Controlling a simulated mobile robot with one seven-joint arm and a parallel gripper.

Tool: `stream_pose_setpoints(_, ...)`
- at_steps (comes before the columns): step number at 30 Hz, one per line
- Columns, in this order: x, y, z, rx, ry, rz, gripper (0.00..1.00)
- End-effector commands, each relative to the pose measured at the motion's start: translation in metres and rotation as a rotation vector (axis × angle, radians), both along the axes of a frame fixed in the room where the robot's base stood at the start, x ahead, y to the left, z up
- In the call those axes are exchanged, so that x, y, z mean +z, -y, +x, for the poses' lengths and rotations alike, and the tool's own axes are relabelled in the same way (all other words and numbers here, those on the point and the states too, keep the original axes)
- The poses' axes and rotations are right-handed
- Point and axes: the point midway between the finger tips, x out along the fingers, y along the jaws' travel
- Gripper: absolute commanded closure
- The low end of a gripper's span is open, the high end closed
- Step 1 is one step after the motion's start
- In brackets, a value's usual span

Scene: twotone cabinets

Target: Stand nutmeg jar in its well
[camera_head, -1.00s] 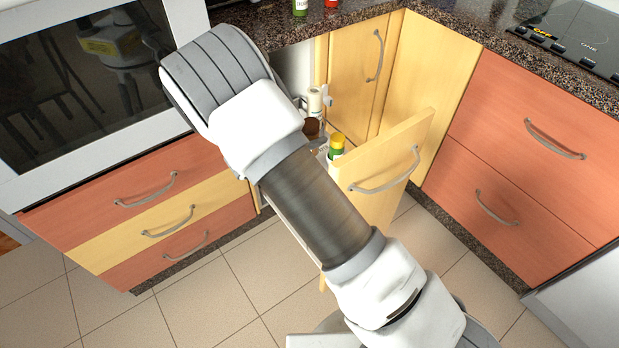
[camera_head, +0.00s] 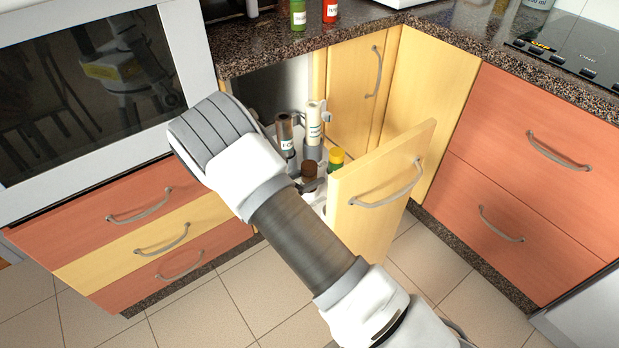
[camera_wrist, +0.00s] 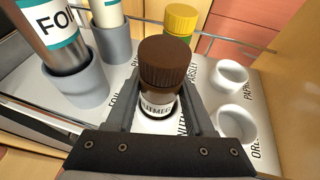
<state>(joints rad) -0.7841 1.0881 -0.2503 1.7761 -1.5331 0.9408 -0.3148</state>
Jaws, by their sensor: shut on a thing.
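The nutmeg jar (camera_wrist: 160,82) has a brown ribbed cap and a white label reading NUTMEG. My gripper (camera_wrist: 160,92) is shut on it, one finger on each side, and the jar looks about upright. Its base is over or in a white ring on the white rack tray (camera_wrist: 277,122); I cannot tell whether it is seated. Part of a printed well label shows just right of the jar. In the head view the brown cap (camera_head: 309,170) shows beside my arm, inside the pull-out, and my fingers are mostly hidden.
A yellow-capped jar (camera_wrist: 181,20) stands close behind. Two empty white wells (camera_wrist: 236,123) lie to the right. Grey cups (camera_wrist: 75,85) hold a foil roll (camera_wrist: 55,30) and another roll at left. A wire rail and the pull-out's yellow front (camera_head: 380,180) bound the rack.

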Motion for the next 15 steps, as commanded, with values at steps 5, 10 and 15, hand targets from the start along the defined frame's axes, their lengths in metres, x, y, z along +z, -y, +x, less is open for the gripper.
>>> stream_pose_setpoints(5, -0.0067, 0.0, 0.0, 0.0, 0.0, 0.0, 1.0)
stream_pose_setpoints(10, -0.005, 0.0, -0.0002, 0.0, 0.0, 0.0, 0.17)
stream_pose_setpoints(15, -0.0049, -0.0001, -0.0002, 0.0, -0.001, -0.001, 0.17)
